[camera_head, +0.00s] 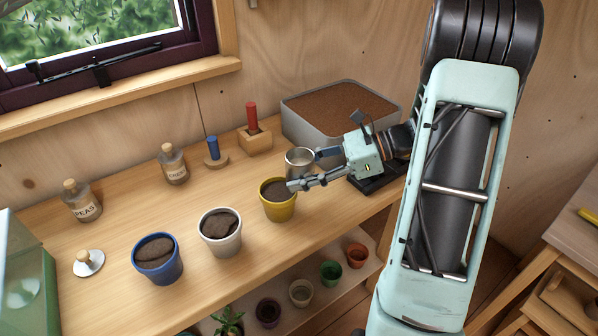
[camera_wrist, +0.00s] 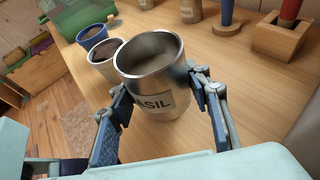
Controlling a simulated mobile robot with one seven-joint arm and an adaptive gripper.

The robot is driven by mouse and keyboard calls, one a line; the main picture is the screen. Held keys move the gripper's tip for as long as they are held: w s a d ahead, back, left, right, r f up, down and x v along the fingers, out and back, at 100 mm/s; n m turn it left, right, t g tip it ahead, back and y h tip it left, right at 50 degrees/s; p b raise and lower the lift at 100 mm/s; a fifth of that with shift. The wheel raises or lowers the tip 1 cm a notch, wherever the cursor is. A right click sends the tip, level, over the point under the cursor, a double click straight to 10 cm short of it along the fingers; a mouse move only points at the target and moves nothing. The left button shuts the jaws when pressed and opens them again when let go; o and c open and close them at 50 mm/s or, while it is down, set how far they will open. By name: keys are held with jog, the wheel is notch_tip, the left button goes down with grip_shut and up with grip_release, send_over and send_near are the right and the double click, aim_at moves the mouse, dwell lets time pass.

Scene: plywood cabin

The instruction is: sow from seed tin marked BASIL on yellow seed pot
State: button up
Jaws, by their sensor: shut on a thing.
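My gripper (camera_head: 306,171) is shut around a metal tin (camera_head: 299,158), one finger on each side. In the wrist view my gripper (camera_wrist: 160,92) holds the tin (camera_wrist: 165,62), and its label shows "ASIL", the first letter hidden by a finger. The tin looks about upright; its inside is brownish grey. The yellow seed pot (camera_head: 279,207), filled with dark soil, stands on the bench just in front of the tin, partly behind a finger. I cannot tell how high the tin is above the bench. The yellow pot does not show in the wrist view.
A white pot (camera_head: 221,238) and a blue pot (camera_head: 157,270) stand left of the yellow one. Two corked jars, one marked PEAS (camera_head: 82,208), and a blue-handled tool (camera_head: 213,150) stand behind. A grey soil bin (camera_head: 307,131) is at the back. Small pots stand on a lower shelf.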

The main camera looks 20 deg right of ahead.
jog(key=shift+r+p, duration=0.1)
jog(key=shift+p, duration=0.25)
jog(key=shift+d+r+h+p, duration=0.1)
jog(key=shift+r+h+p, duration=0.2)
jog(key=shift+p, duration=0.25)
jog(key=h+p, duration=0.1)
jog(key=d+h+p, duration=0.1)
jog(key=h+p, duration=0.1)
jog(key=r+n+h+p, duration=0.1)
jog(key=shift+d+g+h+p, duration=0.25)
jog(key=shift+g+h+p, duration=0.05)
jog(key=shift+p, duration=0.05)
jog(key=shift+d+f+h+b, duration=0.2)
jog(key=shift+f+h+b, duration=0.5)
jog(key=shift+f, duration=0.75)
jog(key=r+h+p, duration=0.1)
jog(key=p, duration=0.2)
jog(key=shift+d+r+n+h, duration=0.1)
jog(key=shift+n+h, duration=0.2)
jog(key=shift+h, duration=0.1)
jog(key=shift+w+d+f, duration=0.1)
jog(key=shift+f, duration=0.2)
jog(key=shift+r+h+p, duration=0.6)
jog(key=shift+h+p, duration=0.5)
jog(key=shift+p, duration=0.6)
